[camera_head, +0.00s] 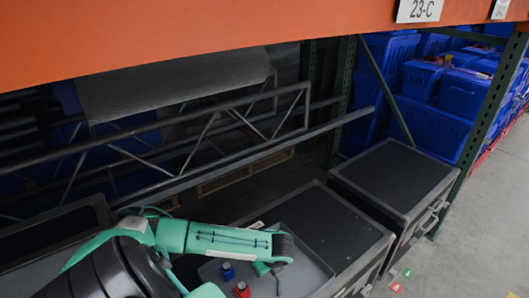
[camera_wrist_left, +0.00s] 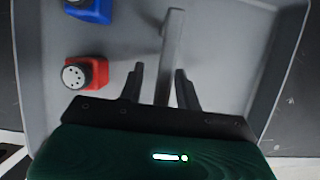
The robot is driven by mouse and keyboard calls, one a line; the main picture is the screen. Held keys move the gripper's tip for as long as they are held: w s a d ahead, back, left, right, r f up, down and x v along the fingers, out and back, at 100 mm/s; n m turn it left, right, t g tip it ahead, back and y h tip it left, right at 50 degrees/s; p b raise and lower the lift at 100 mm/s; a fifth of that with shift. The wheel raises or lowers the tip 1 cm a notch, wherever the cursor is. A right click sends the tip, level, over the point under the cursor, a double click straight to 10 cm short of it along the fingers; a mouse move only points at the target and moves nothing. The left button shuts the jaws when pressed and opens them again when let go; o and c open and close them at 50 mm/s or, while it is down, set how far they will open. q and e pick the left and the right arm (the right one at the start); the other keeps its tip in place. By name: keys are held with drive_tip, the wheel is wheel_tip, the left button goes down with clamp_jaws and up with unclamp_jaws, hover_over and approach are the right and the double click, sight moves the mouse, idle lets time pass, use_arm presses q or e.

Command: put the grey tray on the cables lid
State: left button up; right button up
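The grey tray (camera_head: 308,262) lies on the dark top of a case, partly hidden by my left arm in the head view. In the left wrist view the tray (camera_wrist_left: 225,45) fills most of the picture. A grey upright bar (camera_wrist_left: 172,45) stands in it like a handle. My left gripper (camera_wrist_left: 160,85) is open, its two dark fingers on either side of the bar with gaps showing. In the head view the left gripper (camera_head: 272,266) is over the tray. No lid label is readable, so I cannot tell which lid is the cables lid. My right gripper is out of view.
A blue item (camera_head: 228,271) and a red item (camera_head: 242,289) stand in the tray. A dark-topped case (camera_head: 390,178) stands to the right with its top clear. Another dark case (camera_head: 50,245) is at left. Rack uprights, an orange beam (camera_head: 200,30) and blue totes (camera_head: 430,125) surround them.

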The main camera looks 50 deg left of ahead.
use_arm(q)
drive_tip(key=v, duration=1.2)
drive_tip(key=shift+r, duration=0.2)
drive_tip(key=shift+f, duration=0.1)
